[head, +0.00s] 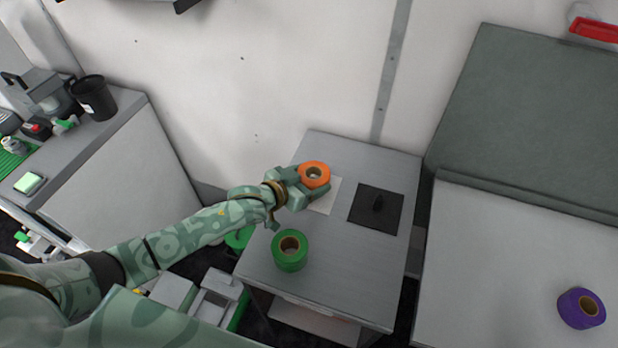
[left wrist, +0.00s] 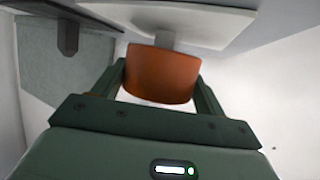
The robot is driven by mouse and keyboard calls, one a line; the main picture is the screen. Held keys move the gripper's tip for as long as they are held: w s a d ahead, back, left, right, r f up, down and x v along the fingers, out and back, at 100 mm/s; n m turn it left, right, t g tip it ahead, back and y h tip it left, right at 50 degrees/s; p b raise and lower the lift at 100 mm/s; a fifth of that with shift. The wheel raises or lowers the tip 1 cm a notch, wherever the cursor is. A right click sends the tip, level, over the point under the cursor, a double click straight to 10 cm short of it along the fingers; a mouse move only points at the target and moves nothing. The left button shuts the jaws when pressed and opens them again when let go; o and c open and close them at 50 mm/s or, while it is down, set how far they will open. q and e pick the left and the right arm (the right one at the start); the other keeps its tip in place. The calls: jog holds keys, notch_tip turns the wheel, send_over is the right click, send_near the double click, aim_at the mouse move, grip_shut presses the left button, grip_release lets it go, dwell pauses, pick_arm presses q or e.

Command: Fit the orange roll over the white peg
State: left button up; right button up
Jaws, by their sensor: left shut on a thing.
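The orange roll (head: 314,174) is held by my left gripper (head: 308,185) above the grey cabinet top. It also shows between the fingers in the left wrist view (left wrist: 162,74). The white plate (head: 325,196) lies partly hidden under roll and gripper. In the left wrist view, the white peg (left wrist: 165,41) stands out from the white plate (left wrist: 190,17) and meets the roll's edge in the picture. The roll hides the rest of the peg. I cannot tell whether the roll is around the peg's end or in front of it. My right gripper is out of view.
A black plate with a black peg (head: 377,204) is right of the white plate. A green roll (head: 290,251) stands near the cabinet's front left. A purple roll (head: 581,308) is on the right-hand surface.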

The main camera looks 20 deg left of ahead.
pick_arm(q)
jog(key=shift+f+b, duration=0.3)
jog(key=shift+f, duration=0.25)
jog(key=shift+r, duration=0.15)
jog(key=shift+r+p, duration=0.75)
jog(key=shift+p, duration=0.2)
dwell(0.4)
jog(key=shift+f+b, duration=0.35)
jog(key=shift+f, duration=0.55)
jog(key=o, duration=0.7)
jog(key=shift+o, duration=0.2)
